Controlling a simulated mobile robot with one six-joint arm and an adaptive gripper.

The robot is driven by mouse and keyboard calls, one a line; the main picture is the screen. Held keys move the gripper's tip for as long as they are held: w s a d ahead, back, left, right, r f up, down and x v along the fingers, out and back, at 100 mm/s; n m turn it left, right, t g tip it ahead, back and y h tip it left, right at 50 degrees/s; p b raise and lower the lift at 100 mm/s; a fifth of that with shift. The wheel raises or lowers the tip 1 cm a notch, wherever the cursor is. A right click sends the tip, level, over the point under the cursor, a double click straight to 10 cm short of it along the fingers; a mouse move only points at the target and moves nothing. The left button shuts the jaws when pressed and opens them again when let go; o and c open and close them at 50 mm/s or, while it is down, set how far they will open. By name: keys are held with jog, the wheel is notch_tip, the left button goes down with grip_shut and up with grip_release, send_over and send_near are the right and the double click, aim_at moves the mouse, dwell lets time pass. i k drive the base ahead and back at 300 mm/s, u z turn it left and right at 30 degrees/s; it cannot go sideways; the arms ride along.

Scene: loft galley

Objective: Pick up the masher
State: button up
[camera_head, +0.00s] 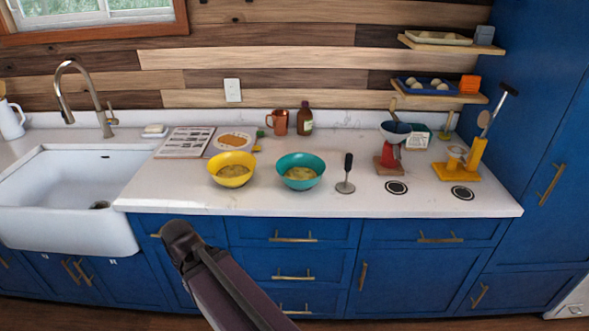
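A masher (346,176) with a black handle and a round grey foot stands upright on the white counter. It is to the right of a teal bowl (300,172) and clear of it. A yellow bowl (232,170) with pale yellow contents stands further left; the teal bowl holds similar contents. Part of my dark arm reaches up from the bottom edge, in front of the blue drawers. I cannot make out my gripper's fingers in this view, and nothing of mine is at the masher.
A red device with a bowl on top (391,146) and a yellow holder with a long black-handled utensil (473,160) stand right of the masher. A brown bottle (305,119) and mug (278,122) stand behind. The white sink (66,202) is left. The counter before the masher is free.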

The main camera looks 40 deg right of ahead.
aim_at(345, 188)
jog(key=z, duration=1)
jog(key=k, duration=0.95)
jog(key=u, duration=0.05)
jog(key=i, duration=0.65)
